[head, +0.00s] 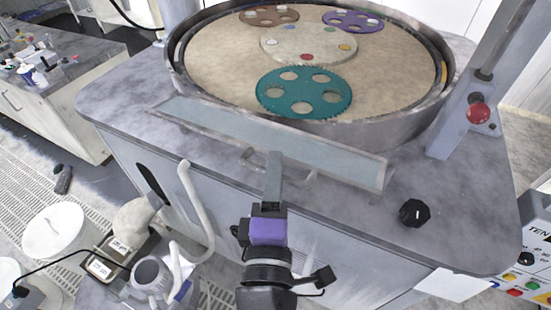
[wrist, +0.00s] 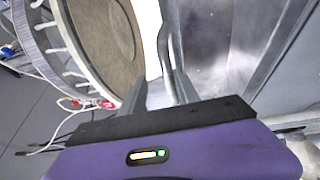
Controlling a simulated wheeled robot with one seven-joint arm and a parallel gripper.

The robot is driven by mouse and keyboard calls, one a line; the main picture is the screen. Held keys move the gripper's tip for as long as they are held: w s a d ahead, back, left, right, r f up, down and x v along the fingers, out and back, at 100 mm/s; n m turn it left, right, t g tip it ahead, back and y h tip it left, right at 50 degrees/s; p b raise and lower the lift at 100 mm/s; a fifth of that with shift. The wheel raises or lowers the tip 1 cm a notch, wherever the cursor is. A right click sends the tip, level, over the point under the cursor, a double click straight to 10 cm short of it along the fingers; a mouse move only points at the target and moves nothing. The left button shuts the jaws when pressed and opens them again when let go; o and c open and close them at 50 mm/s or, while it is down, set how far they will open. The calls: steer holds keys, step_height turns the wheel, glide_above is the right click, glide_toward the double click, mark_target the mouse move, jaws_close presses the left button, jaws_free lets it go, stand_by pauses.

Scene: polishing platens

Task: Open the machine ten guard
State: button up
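The guard (head: 250,135) is a long, low, see-through panel in a grey frame along the front rim of the round polishing machine. It looks lowered. A thin bar handle (head: 300,172) sticks out from its front middle; it also shows in the wrist view (wrist: 165,45). My gripper (head: 274,158), with a purple body, reaches up to the handle from the front. In the wrist view my gripper (wrist: 160,88) has its two grey fingers apart, with the handle's end between or just beyond them. I cannot tell whether they touch it.
The platen holds a teal carrier disc (head: 304,92) and other discs. A red button (head: 478,113) is on the right post and a black knob (head: 414,212) at the front right. A control box marked "TEN" (head: 530,250) stands far right. Buckets and hoses crowd the lower left.

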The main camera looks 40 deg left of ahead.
steer(key=shift+v, duration=1.5)
steer(key=shift+s+r, duration=0.15)
steer(key=b+v, duration=0.1)
steer(key=v, duration=0.7)
steer(key=shift+s+d+r+b, duration=0.2)
steer(key=shift+s+d+b, duration=0.1)
stand_by(0.3)
